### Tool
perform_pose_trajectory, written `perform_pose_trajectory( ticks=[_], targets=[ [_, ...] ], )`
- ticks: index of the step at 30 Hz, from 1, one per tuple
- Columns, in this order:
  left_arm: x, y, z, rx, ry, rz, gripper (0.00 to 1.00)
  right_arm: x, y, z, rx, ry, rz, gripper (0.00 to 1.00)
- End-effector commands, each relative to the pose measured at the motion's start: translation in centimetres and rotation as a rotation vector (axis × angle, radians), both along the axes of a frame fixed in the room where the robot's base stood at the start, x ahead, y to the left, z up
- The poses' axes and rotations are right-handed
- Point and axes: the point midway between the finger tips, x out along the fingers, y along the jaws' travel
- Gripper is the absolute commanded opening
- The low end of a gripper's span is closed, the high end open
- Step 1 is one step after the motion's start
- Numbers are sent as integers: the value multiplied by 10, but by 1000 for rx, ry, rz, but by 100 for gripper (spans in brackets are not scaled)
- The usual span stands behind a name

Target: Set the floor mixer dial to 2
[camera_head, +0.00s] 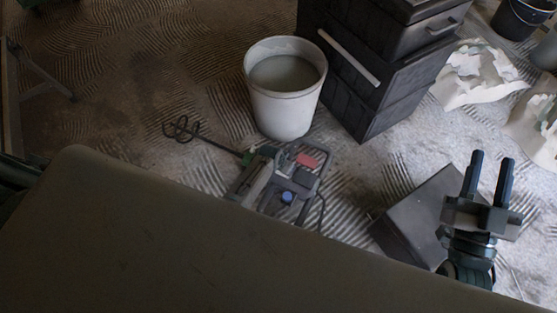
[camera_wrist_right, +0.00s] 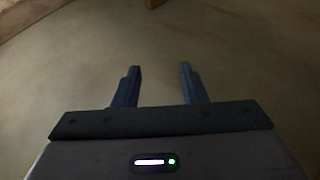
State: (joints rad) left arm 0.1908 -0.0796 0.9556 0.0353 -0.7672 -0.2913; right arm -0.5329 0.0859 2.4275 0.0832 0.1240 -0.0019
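The floor mixer (camera_head: 258,180) lies on the combed floor near the middle of the head view, with its whisk (camera_head: 182,128) pointing left. A blue round knob (camera_head: 287,197), which looks like the dial, sits on its body; a red patch (camera_head: 307,160) is beside it. The dial's setting is too small to read. My right gripper (camera_head: 488,180) is raised at the right of the head view, well apart from the mixer. Its two fingers are apart and empty, as the right wrist view (camera_wrist_right: 158,85) also shows. My left gripper is not in view.
A white bucket (camera_head: 285,112) of grey mix stands behind the mixer. Black stacked cases (camera_head: 350,100) stand at its right. A dark flat box (camera_head: 405,217) lies beside my right gripper. A large plain surface (camera_head: 180,240) covers the near foreground. Crumpled white sheets (camera_head: 475,72) lie at far right.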

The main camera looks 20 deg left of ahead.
Motion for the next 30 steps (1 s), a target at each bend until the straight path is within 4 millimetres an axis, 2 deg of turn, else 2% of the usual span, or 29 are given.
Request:
perform_pose_trajectory(
  ticks=[8,18,24,30],
  targets=[
    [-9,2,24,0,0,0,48,-1,2,-62,22,353,12,38],
    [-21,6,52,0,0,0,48,-32,10,-138,45,771,41,38],
    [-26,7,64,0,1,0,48,-55,14,-167,54,942,57,38],
    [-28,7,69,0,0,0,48,-66,16,-179,58,1015,63,38]
  ],
)
